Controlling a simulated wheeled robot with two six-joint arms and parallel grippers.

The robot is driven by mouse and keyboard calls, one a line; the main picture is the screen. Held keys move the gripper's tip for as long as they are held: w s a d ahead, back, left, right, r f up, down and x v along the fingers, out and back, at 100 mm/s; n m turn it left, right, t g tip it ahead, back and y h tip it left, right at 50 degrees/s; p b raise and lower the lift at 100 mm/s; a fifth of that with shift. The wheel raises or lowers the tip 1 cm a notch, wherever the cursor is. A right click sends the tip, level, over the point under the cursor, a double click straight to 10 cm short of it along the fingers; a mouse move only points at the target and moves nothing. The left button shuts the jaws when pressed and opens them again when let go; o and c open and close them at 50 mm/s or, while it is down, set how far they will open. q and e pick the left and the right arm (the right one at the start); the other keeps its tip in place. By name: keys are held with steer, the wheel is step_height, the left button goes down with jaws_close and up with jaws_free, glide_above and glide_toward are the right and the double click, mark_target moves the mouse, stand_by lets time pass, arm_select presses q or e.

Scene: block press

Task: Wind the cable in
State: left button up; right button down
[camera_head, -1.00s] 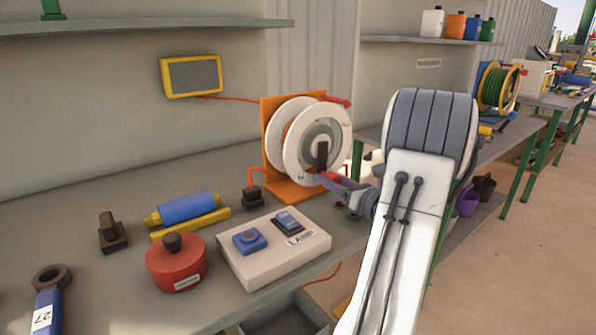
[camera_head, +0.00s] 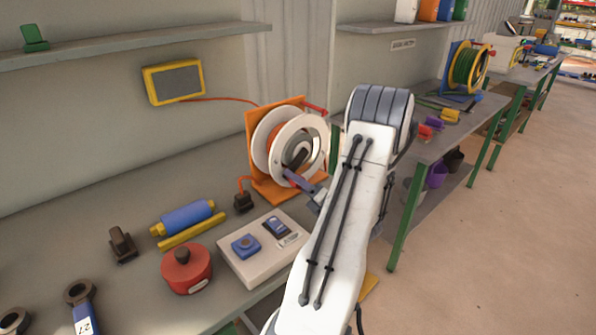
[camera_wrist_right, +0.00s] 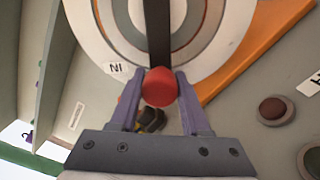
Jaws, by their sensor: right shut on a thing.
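The cable reel (camera_head: 308,130) is a white drum on an orange stand (camera_head: 256,130) on the bench. A dark crank arm (camera_head: 299,156) crosses its face, tilted in the head view. My right gripper (camera_head: 291,176) is at the crank's lower end. In the right wrist view its two purple fingers (camera_wrist_right: 160,90) are shut on the red crank knob (camera_wrist_right: 160,88). An "IN" label (camera_wrist_right: 117,69) shows on the drum beside it. A short orange cable (camera_head: 240,184) runs from the stand side to a dark plug (camera_head: 243,202) on the bench. My left gripper is out of view.
A yellow-framed screen (camera_head: 173,82) hangs behind.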

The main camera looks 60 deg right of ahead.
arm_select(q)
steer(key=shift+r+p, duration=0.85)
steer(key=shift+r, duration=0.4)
arm_select(e)
steer(key=shift+a+r+m, duration=0.3)
steer(key=shift+r+m, duration=0.05)
steer(key=shift+m, duration=0.45)
steer(key=shift+c, duration=1.8)
jaws_free()
steer(key=shift+w, duration=0.1)
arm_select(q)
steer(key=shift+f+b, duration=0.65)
arm_select(e)
steer(key=v, duration=1)
steer(key=shift+s, duration=0.25)
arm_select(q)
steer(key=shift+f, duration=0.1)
